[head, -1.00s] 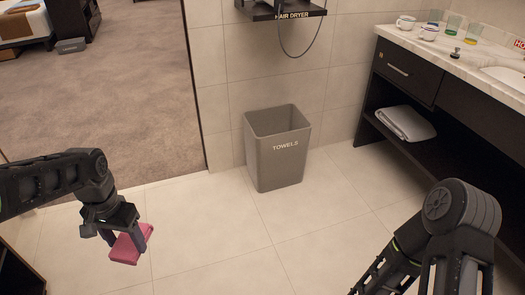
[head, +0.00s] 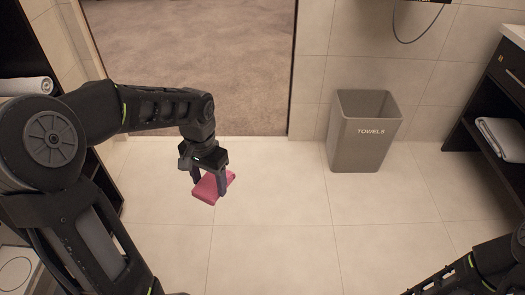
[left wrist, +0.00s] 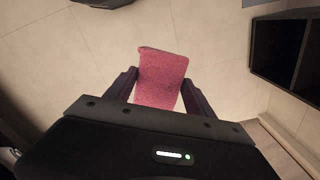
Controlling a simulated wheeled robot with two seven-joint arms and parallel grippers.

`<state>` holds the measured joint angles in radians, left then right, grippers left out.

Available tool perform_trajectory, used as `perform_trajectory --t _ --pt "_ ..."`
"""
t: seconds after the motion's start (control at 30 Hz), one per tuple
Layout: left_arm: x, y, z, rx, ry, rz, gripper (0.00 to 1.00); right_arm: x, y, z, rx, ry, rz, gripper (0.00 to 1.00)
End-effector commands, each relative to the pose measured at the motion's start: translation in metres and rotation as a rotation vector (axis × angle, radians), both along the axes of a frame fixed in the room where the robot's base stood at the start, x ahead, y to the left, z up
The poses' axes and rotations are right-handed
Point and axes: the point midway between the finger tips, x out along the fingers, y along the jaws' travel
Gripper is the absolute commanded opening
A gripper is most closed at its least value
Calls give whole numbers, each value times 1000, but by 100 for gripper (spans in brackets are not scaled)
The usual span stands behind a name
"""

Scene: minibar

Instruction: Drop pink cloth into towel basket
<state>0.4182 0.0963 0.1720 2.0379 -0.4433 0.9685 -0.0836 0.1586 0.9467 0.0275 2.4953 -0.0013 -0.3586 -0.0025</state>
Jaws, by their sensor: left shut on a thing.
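The pink cloth (head: 209,190) is a folded flat bundle held in my left gripper (head: 208,180), above the tile floor. In the left wrist view the cloth (left wrist: 160,76) sits between the two fingers of my left gripper (left wrist: 159,92). The towel basket (head: 361,139) is a grey, open-topped bin marked TOWELS. It stands upright on the floor by the wall, to the right of my left gripper and apart from it. Its inside is mostly hidden. My right arm shows at the lower right of the head view, but its fingers are out of the picture.
A dark shelf with a rolled white towel (head: 26,86) stands at the left. A dark counter with a folded grey towel (head: 502,137) is at the right. A hair dryer cord (head: 420,27) hangs above the basket. The floor between cloth and basket is clear.

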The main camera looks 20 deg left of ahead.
Motion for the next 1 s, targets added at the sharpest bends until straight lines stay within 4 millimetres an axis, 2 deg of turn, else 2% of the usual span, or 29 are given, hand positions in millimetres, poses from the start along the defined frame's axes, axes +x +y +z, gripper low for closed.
perform_trajectory --t 0.03,0.17,0.3,0.5,0.6,0.7,1.0 --pt "6 -7 11 -1 5 0 24 0 0 19 0 0 0 36" --pt "27 -30 17 5 8 16 24 0 0 54 1 0 -1 36" --pt "49 -66 20 7 7 40 24 0 0 96 1 0 -1 36" --pt "67 -118 14 1 3 66 24 0 1 138 1 1 -2 36" --pt "70 -134 10 -3 0 76 24 0 1 148 1 1 -3 36" --pt "72 -141 5 -5 -3 82 24 0 1 150 1 1 -3 36" --pt "72 -142 3 -5 -4 84 24 0 1 148 1 2 -2 36"
